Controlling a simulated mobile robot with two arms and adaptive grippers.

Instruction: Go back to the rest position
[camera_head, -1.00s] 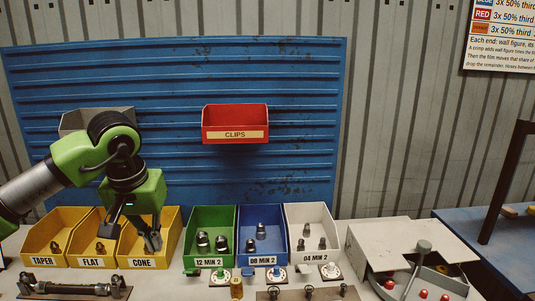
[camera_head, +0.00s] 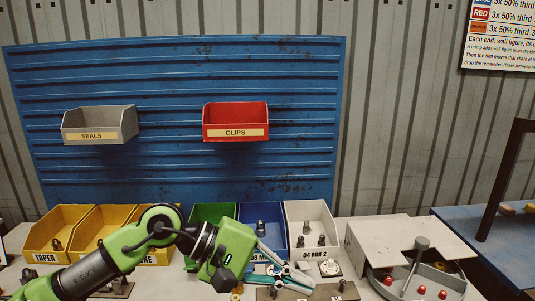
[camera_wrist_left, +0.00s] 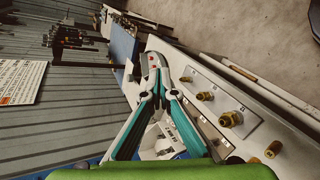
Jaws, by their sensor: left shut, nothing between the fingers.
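My left gripper (camera_head: 308,281) reaches in from the lower left in the head view, low over the bench in front of the blue and white bins. Its teal fingers point right. In the left wrist view its fingertips (camera_wrist_left: 155,62) meet, with nothing between them. The arm hides most of the green bin (camera_head: 205,212) and part of the CONE bin. My right gripper does not show.
Yellow bins (camera_head: 47,243), a blue bin (camera_head: 279,224) and a white bin (camera_head: 305,211) line the bench. A grey machine (camera_head: 415,240) stands right of them. SEALS (camera_head: 98,122) and CLIPS (camera_head: 235,115) bins hang on the blue panel. Brass fittings (camera_wrist_left: 230,118) show near the fingers.

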